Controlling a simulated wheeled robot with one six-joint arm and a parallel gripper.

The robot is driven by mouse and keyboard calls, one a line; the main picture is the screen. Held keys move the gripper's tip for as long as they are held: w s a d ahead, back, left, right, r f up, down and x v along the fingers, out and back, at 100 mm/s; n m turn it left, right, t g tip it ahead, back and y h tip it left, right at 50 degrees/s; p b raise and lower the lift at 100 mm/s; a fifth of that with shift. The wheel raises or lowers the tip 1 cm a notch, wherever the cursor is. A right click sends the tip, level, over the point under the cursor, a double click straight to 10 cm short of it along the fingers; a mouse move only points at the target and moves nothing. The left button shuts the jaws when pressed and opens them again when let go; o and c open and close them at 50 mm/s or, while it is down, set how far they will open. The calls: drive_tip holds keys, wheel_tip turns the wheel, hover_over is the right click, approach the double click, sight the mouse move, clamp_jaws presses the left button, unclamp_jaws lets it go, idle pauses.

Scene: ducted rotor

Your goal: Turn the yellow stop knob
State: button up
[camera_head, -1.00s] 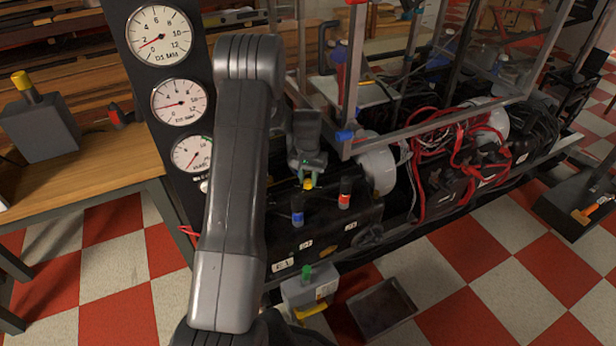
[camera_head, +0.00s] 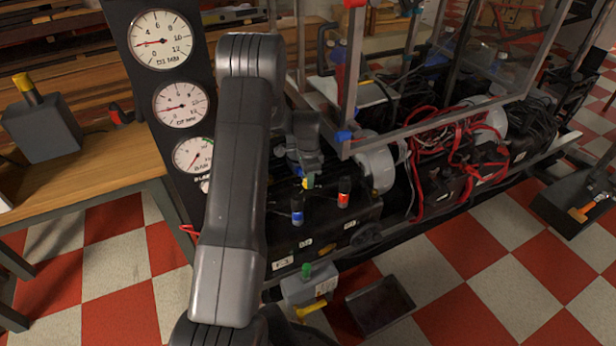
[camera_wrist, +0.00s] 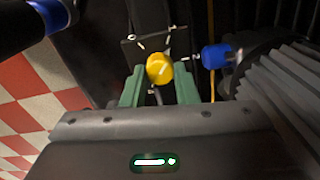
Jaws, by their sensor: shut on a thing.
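The yellow stop knob (camera_wrist: 160,68) shows in the wrist view between the green fingertips of my gripper (camera_wrist: 159,86). The gripper is shut on it. In the head view only a small bit of the yellow knob (camera_head: 307,183) shows below my gripper (camera_head: 308,172), on the black panel (camera_head: 325,225). My wrist and fingers hide most of it there.
A blue knob (camera_head: 297,211) and a red knob (camera_head: 344,191) stand close to the yellow one. A metal-framed guard (camera_head: 345,90) rises just right of my wrist. Dial gauges (camera_head: 160,40) stand at left. A grey box with a green button (camera_head: 306,271) sits below.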

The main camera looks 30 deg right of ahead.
drive_tip(key=m, duration=0.5)
drive_tip(key=shift+m, duration=0.3)
drive_tip(key=m, duration=0.4)
drive_tip(key=shift+s+m+p, duration=0.1)
drive_tip(key=shift+m+p, duration=0.2)
drive_tip(key=shift+m, duration=0.1)
drive_tip(key=o, duration=1)
drive_tip(key=shift+r, duration=0.1)
wheel_tip(320, 180, up, 7)
drive_tip(key=shift+r+p, duration=0.15)
drive_tip(key=shift+p, duration=0.65)
